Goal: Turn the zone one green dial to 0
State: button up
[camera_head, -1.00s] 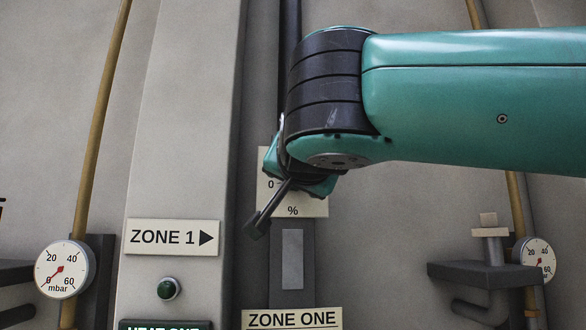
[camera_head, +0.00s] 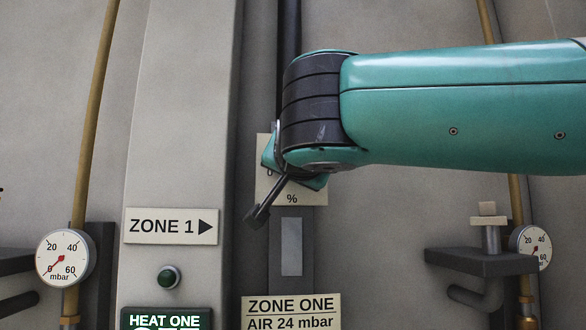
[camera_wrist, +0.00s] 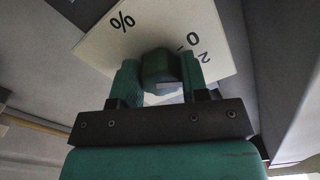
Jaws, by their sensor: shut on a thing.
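The zone one green dial (camera_wrist: 158,66) sits between the two fingers of my gripper (camera_wrist: 160,78) in the wrist view, and the gripper is shut on it. The dial is mounted on a white scale plate (camera_wrist: 111,37) with a "%" mark, a "0" and part of a "2" showing. In the head view my gripper (camera_head: 292,172) is in front of the same plate (camera_head: 310,197), and my arm hides the dial and most of the scale. The dial's pointer setting cannot be told.
Below the plate hangs a "ZONE ONE AIR 24 mbar" sign (camera_head: 291,312). A dark bracket with a valve (camera_head: 485,262) and another gauge (camera_head: 536,248) stand at right.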

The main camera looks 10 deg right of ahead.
jog(key=n, duration=0.3)
jog(key=shift+d+n, duration=0.1)
jog(key=shift+n, duration=2.2)
jog(key=o, duration=0.9)
jog(key=shift+o, duration=0.2)
jog(key=shift+s, duration=0.1)
jog(key=s, duration=1.7)
jog(key=shift+d, duration=0.15)
